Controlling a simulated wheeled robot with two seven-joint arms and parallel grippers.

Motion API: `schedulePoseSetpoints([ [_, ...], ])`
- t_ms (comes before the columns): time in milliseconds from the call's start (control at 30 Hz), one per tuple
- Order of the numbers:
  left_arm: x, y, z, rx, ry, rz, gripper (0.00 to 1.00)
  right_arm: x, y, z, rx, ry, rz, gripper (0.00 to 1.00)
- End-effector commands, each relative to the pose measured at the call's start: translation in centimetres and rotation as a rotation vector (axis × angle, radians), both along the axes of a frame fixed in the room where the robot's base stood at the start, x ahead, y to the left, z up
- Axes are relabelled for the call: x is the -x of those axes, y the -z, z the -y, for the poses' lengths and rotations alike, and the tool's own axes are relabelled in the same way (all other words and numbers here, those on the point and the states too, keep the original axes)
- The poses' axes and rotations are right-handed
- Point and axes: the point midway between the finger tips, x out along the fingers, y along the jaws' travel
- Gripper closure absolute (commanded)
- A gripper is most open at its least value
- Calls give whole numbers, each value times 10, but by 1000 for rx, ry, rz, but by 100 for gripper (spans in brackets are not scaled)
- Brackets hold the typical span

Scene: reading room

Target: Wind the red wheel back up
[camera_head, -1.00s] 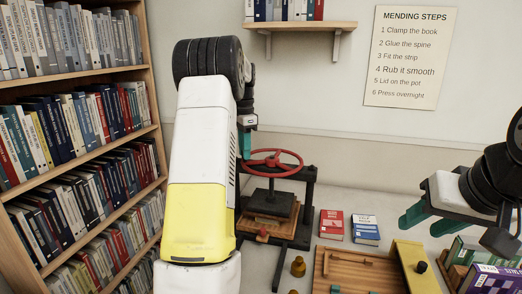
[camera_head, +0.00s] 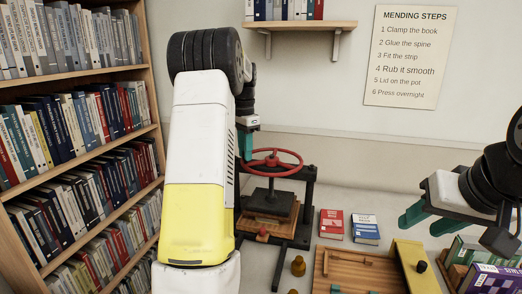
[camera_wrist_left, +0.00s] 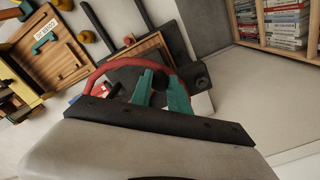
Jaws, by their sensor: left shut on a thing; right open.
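The red wheel (camera_head: 290,167) sits level on top of a black book press (camera_head: 308,205), just right of my left forearm. Below it the dark press plate (camera_head: 270,196) is over wooden boards (camera_head: 268,222). My left gripper (camera_head: 245,147) is at the wheel's left rim, shut on it, with the forearm hiding part of the press. In the left wrist view, the teal fingers of the left gripper (camera_wrist_left: 161,90) overlap the rim of the red wheel (camera_wrist_left: 92,80). My right gripper (camera_head: 427,226) is open and empty, above the table at the right.
A red book (camera_head: 331,224) and a blue and white book (camera_head: 365,229) lie right of the press. A wooden tray (camera_head: 350,258), a small brass-coloured weight (camera_head: 298,266) and a yellow board (camera_head: 413,262) are in front. A full bookcase (camera_head: 150,95) stands at the left.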

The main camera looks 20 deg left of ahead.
Motion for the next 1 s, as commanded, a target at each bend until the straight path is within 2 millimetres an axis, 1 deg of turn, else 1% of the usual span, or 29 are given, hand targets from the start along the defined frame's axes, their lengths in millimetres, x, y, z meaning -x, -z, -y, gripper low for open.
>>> schedulePoseSetpoints([
  [200, 14, -1, 14, 2, -188, 0, 100, 0, 0, 0, 0, 0, 0, 57],
  [500, 29, -1, 38, 3, -471, -1, 100, 0, 0, 0, 0, 0, 0, 57],
  [800, 37, -1, 64, 3, -755, -1, 100, 0, 0, 0, 0, 0, 0, 57],
  [1000, 37, -1, 82, 2, -945, 0, 100, 0, 0, 0, 0, 0, 0, 57],
])
